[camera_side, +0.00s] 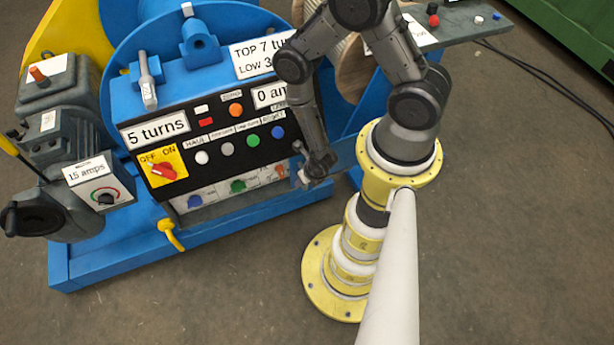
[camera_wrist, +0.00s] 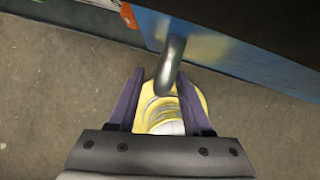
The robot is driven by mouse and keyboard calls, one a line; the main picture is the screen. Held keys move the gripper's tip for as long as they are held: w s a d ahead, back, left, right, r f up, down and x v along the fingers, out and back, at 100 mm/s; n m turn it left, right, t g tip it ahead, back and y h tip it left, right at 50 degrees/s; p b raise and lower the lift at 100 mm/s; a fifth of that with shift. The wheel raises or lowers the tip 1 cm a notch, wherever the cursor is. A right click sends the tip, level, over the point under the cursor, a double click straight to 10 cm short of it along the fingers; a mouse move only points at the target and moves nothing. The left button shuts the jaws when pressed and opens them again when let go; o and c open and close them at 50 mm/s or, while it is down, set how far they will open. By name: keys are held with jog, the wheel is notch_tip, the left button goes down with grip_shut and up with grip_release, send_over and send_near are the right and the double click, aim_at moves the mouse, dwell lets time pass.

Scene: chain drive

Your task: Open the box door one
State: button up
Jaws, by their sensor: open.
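In the wrist view, a dark curved handle (camera_wrist: 174,58) hangs from the edge of a blue panel, which looks like the box door (camera_wrist: 225,52). My gripper (camera_wrist: 160,88) is open, with one finger on each side of the handle's end. I cannot tell whether either finger touches it. In the side view my gripper (camera_side: 304,179) is at the right end of the box front, beside a blue panel (camera_side: 343,156) partly hidden behind my arm. The low box compartment (camera_side: 222,198) shows its pale inside with blue, green and orange parts. The handle is not clear there.
A black control panel (camera_side: 180,131) with buttons and a red switch (camera_side: 163,171) sits above the compartment. A yellow hook-like part (camera_side: 171,234) juts out at the front of the blue base (camera_side: 115,268). Grey motors (camera_side: 70,130) stand at left. The floor in front is clear.

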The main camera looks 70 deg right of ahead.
jog(key=v, duration=1.3)
jog(key=shift+r, duration=0.35)
